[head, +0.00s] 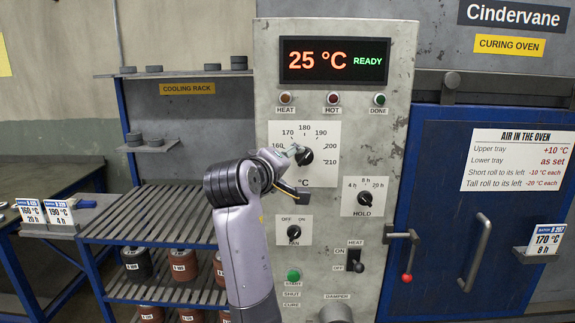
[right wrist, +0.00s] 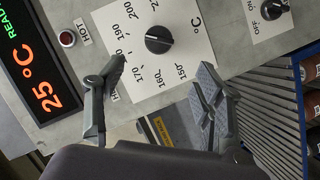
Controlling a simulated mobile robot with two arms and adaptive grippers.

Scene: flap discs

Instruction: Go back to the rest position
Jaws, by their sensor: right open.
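My right gripper (head: 297,173) is in front of the oven control panel (head: 390,130), close to the temperature dial's black knob (head: 305,157). In the right wrist view its two fingers (right wrist: 162,82) stand wide apart with nothing between them, and the knob (right wrist: 158,40) shows beyond them, apart from them. The knob's exact setting is too small to tell. My right arm rises from the bottom of the head view in front of the slatted rack. My left gripper is in neither view.
The display (head: 334,61) reads 25 °C READY. Hold knob (head: 364,198), fan knob (head: 293,232) and heat switch (head: 353,260) stick out of the panel. The blue oven door (head: 440,220) is at right, with a red-tipped lever. The slatted rack (head: 130,222) holds several rolls below.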

